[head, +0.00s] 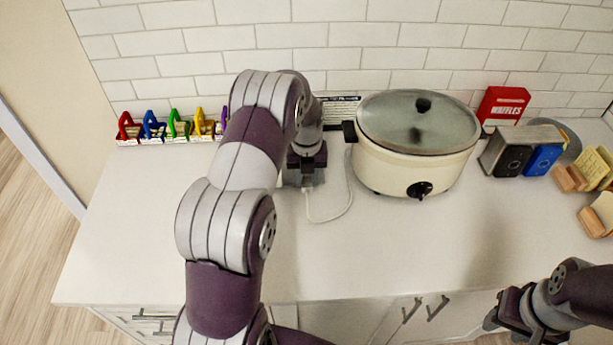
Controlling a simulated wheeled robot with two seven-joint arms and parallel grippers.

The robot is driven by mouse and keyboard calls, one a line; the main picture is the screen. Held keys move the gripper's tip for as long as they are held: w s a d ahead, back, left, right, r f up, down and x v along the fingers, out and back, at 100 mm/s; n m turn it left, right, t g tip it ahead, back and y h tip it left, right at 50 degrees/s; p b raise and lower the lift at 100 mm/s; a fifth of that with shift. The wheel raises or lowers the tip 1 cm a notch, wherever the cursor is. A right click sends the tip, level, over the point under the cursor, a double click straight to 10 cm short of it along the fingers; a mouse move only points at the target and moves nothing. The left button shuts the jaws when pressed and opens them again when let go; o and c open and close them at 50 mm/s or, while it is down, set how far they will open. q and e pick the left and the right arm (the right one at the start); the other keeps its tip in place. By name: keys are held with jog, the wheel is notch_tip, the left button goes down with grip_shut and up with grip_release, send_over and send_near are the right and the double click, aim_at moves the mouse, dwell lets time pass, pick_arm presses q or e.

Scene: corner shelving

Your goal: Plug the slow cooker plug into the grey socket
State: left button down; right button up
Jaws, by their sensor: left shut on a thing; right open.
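The cream slow cooker (405,165) with a glass lid stands upright on the white counter, right of centre. Its white cord (346,207) loops across the counter to my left gripper (304,180). My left gripper points down near the counter, left of the cooker, and is shut on the plug at the cord's end. The plug itself is mostly hidden between the fingers. I cannot make out the grey socket; my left arm covers part of the counter and back wall. My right gripper (501,314) is open and empty at the counter's front edge, lower right.
Coloured letter-shaped pieces (165,126) stand in a row at the back left. A red waffles box (502,104), a toaster (522,149) and bread slices on wooden holders (585,178) are at the right. The counter's front middle and left are clear.

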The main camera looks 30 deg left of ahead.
pick_arm(q)
jog(key=shift+w+a, duration=0.55)
jog(key=shift+w, duration=0.3)
jog(key=c, duration=0.8)
grip_release()
notch_tip(320, 180, up, 13)
jog(key=p, duration=0.4)
jog(key=shift+f, duration=0.1)
